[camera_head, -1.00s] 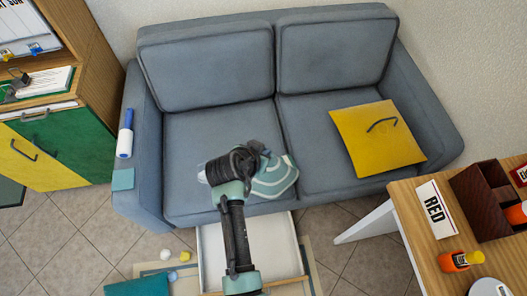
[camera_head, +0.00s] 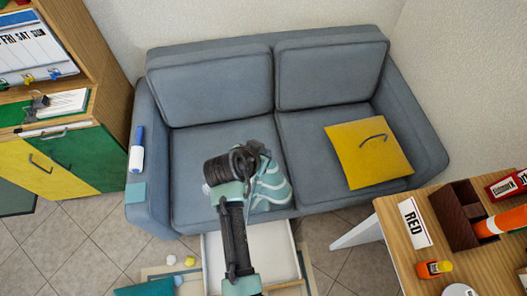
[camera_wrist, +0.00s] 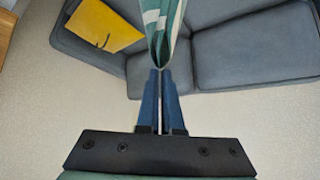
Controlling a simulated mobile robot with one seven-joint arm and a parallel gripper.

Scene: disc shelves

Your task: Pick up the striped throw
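The striped throw (camera_head: 268,186), teal and white, shows at the front of the sofa seat in the head view, partly hidden behind my arm. It hangs bunched and stretched tall from my gripper (camera_head: 262,150). In the wrist view, the throw (camera_wrist: 163,25) gathers to a point at the fingertips of my gripper (camera_wrist: 160,72). The two blue fingers are close together and pinch its cloth. I cannot tell whether its lower end still touches the seat.
The grey sofa (camera_head: 210,140) holds a yellow cushion-like square (camera_head: 368,155) on its right seat. A blue-and-white marker (camera_head: 136,150) lies on its left arm. A wooden desk (camera_head: 480,262) stands at front right, a cabinet (camera_head: 80,155) at left. An open white drawer (camera_head: 272,245) is below the sofa front.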

